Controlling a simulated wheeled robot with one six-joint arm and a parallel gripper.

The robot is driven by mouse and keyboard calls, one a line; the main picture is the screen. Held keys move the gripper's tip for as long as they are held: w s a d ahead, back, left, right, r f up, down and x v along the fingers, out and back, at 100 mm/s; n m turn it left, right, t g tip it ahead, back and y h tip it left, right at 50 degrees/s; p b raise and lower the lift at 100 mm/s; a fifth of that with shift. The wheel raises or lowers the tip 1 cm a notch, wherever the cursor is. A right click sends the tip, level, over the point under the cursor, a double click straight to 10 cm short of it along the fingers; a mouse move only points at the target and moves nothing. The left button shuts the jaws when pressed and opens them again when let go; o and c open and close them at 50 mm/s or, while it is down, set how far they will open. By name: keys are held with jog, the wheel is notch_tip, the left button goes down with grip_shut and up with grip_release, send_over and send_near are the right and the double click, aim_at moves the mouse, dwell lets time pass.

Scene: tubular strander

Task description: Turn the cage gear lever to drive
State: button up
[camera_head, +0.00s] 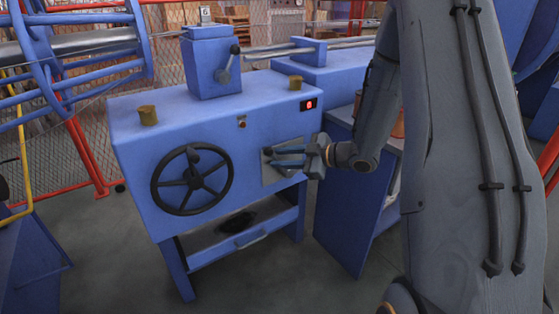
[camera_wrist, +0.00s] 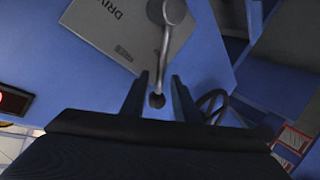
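The cage gear lever (camera_wrist: 163,60) is a grey metal rod with a round hub and a dark knob (camera_wrist: 157,100) in the wrist view. It sits on a grey plate (camera_wrist: 115,35) on the blue cabinet; the word DRIVE is legible on the plate. The plate (camera_head: 268,178) also shows in the head view, where my gripper covers the lever. My gripper (camera_wrist: 158,97) is open, with one finger on each side of the knob and visible gaps to both. It also shows in the head view (camera_head: 275,157), in front of the plate.
A black handwheel (camera_head: 193,181) is left of the plate. Another lever (camera_head: 228,66) stands on a box on top of the cabinet. A red-lit display (camera_head: 309,104) and a small switch (camera_head: 241,122) are above the plate. A blue cabinet (camera_head: 350,200) stands to the right.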

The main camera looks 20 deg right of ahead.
jog(key=shift+w+a+f, duration=0.2)
jog(key=shift+w+a, duration=0.1)
jog(key=shift+c, duration=0.5)
grip_shut()
